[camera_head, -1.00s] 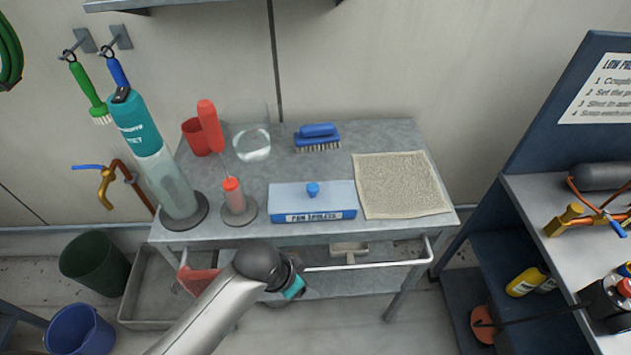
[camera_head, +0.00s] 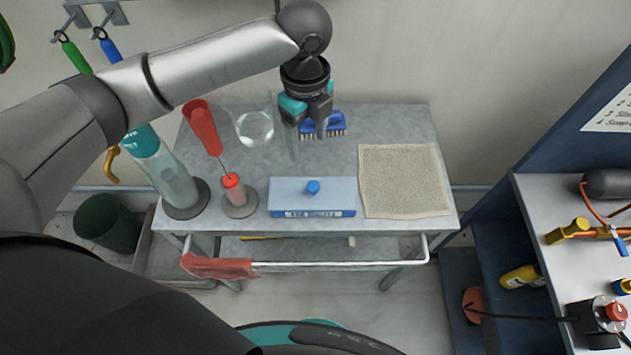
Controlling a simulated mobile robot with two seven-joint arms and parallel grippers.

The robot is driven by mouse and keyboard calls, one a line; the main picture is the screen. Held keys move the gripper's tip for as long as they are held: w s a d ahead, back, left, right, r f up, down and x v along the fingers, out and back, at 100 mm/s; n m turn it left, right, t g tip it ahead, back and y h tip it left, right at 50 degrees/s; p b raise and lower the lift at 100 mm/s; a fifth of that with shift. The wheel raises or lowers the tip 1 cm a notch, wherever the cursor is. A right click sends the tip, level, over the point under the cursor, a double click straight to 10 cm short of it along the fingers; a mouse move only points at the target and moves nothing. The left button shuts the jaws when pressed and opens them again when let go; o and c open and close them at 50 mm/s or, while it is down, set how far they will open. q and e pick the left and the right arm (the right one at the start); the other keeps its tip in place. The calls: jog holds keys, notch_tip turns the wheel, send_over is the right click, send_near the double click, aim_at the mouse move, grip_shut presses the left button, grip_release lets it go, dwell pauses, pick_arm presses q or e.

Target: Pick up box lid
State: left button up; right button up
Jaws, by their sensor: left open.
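The box (camera_head: 313,211) sits at the front middle of the grey cart top. Its pale blue lid (camera_head: 285,190) is on it, with a small round blue knob (camera_head: 313,187) in the middle. My left gripper (camera_head: 308,143) is open and empty, fingers pointing down. In the picture it is just above and behind the lid, in front of the blue brush. How high it is over the cart is hard to tell. My right gripper is not in view.
A blue brush (camera_head: 330,124) and a clear beaker (camera_head: 254,127) stand behind the box. A red-topped tool on a round stand (camera_head: 238,192) and a tall bottle (camera_head: 167,172) are left. A beige mat (camera_head: 404,181) lies right.

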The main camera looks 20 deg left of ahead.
pick_arm(q)
send_over(313, 185)
jog(key=f, duration=0.6)
jog(key=a+f, duration=0.1)
jog(key=f, duration=0.2)
jog(key=shift+w+f+b, duration=0.1)
jog(key=shift+f+b, duration=0.15)
jog(key=shift+b, duration=0.05)
jog(key=shift+d+f, duration=0.2)
jog(key=shift+f, duration=0.7)
jog(key=shift+d+f, duration=0.15)
jog(key=shift+f, duration=0.75)
jog(key=shift+d+f, duration=0.2)
jog(key=shift+f, duration=0.7)
grip_shut()
